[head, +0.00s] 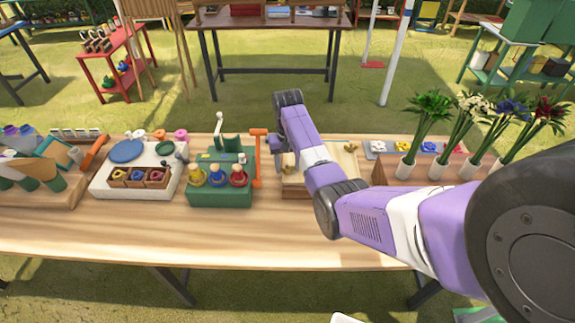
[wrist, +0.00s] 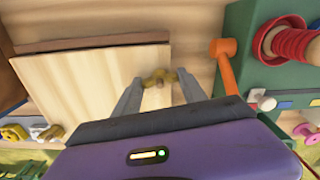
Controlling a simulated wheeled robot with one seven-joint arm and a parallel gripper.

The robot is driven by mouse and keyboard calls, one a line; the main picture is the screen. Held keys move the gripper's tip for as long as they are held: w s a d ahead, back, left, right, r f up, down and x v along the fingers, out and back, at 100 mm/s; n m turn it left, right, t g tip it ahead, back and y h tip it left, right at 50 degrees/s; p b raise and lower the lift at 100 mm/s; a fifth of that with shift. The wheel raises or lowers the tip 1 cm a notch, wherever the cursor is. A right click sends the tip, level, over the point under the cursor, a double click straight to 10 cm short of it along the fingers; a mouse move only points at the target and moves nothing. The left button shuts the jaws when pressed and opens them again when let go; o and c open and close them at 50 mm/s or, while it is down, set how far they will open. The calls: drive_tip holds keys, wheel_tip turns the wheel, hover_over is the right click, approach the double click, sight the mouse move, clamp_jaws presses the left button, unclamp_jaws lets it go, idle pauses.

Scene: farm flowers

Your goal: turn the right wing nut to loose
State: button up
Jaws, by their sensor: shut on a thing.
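A pale wooden board (wrist: 85,85) with a darker edge strip lies on the table, and it shows partly behind my arm in the head view (head: 294,186). A brass wing nut (wrist: 158,76) is on the board, on the side by the green stand. My gripper (wrist: 160,84) has one finger at each end of this wing nut and is shut on it. A second brass piece, seemingly a wing nut (head: 348,148), shows at the board's right in the head view.
A wooden block (head: 420,178) with flowers in white vases stands right. A white board (head: 125,185) with coloured pieces stands left. The table's front strip is clear.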

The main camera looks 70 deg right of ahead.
drive_tip(key=n, duration=0.4)
drive_tip(key=shift+f+n, duration=0.1)
drive_tip(key=shift+n, duration=0.2)
drive_tip(key=n, duration=0.3)
drive_tip(key=shift+n, duration=0.3)
drive_tip(key=n, duration=1.2)
drive_tip(key=shift+n, duration=0.3)
drive_tip(key=n, duration=0.4)
drive_tip(key=shift+n, duration=0.3)
drive_tip(key=n, duration=0.4)
drive_tip(key=shift+n, duration=2.2)
